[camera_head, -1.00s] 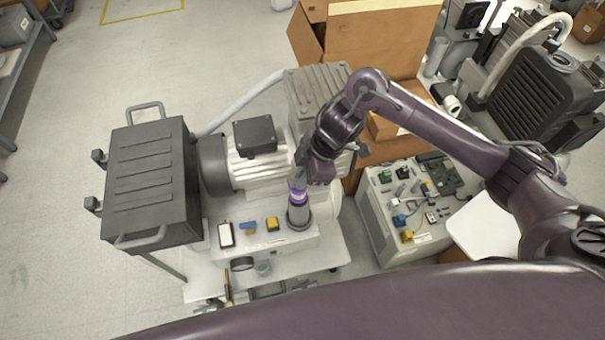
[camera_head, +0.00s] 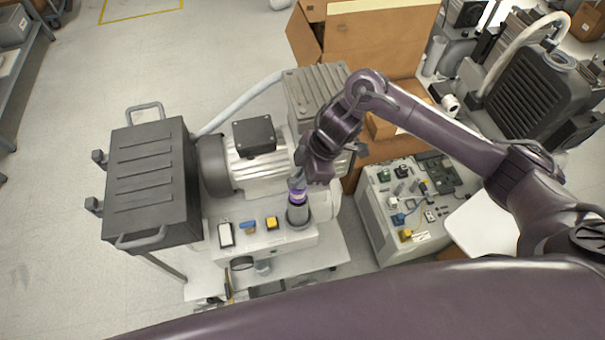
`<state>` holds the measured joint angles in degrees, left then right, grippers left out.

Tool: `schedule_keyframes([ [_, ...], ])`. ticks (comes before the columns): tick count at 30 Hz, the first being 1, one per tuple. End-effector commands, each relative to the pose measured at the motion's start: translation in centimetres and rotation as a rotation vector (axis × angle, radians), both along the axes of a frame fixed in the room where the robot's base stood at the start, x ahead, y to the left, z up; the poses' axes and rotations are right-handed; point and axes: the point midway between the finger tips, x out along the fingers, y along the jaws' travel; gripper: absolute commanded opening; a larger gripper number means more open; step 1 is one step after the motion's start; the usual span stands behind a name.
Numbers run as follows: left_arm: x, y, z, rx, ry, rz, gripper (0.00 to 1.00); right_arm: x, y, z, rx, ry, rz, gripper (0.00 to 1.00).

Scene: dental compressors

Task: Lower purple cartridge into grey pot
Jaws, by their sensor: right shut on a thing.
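The purple cartridge (camera_head: 297,197) stands upright, with its lower end at the mouth of the grey pot (camera_head: 298,217). How deep it sits inside cannot be made out. The pot stands on the front ledge of the compressor, at its right end. My right gripper (camera_head: 299,181) is above the pot, pointing down, shut on the cartridge's top. Its fingers are small and partly hidden in this view. My left gripper is not in view.
A yellow switch (camera_head: 272,223), a blue part (camera_head: 247,227) and a white switch (camera_head: 226,234) lie left of the pot. The motor (camera_head: 254,165) is behind them. A control panel (camera_head: 405,205) stands to the right and an open cardboard box (camera_head: 375,45) behind.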

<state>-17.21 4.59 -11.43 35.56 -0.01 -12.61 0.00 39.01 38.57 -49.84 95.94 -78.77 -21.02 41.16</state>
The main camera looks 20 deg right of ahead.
Motion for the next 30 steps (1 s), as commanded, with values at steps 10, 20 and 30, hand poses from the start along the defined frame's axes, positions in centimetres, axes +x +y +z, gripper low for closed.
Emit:
schedule_keyframes([
  [10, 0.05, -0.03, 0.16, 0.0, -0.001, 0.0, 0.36, 0.01, 0.03, 0.09, 0.001, 0.0, 0.0, 0.0],
  [20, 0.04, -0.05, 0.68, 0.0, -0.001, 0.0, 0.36, 0.01, 0.03, 0.09, 0.0, 0.0, 0.0, 0.0],
  [30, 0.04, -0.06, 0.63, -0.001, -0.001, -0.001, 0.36, 0.01, 0.03, 0.02, 0.0, 0.0, 0.0, 0.0],
])
